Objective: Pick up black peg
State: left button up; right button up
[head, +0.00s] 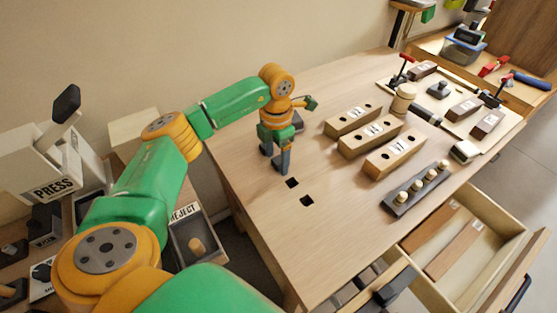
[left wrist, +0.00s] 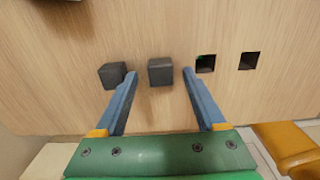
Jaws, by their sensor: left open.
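Two black square pegs stand in the bench top in the left wrist view. One black peg (left wrist: 160,71) lies between the fingertips, and the other black peg (left wrist: 112,75) is just outside the left-hand finger. My left gripper (left wrist: 160,82) is open, with its blue fingers pointing at the bench and nothing visibly gripped. Whether the fingers touch the peg between them cannot be told. In the head view my left gripper (head: 274,160) is low over the bench and hides the pegs. My right gripper is not in view.
Two empty square holes (head: 292,183) lie in line beside the pegs. Wooden blocks with number labels (head: 394,153) and a dark rack with pale knobs (head: 415,189) stand to the right. An open drawer (head: 470,240) is at the front right. A reject bin (head: 188,236) is at the left.

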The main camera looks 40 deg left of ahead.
pick_arm(q)
grip_shut()
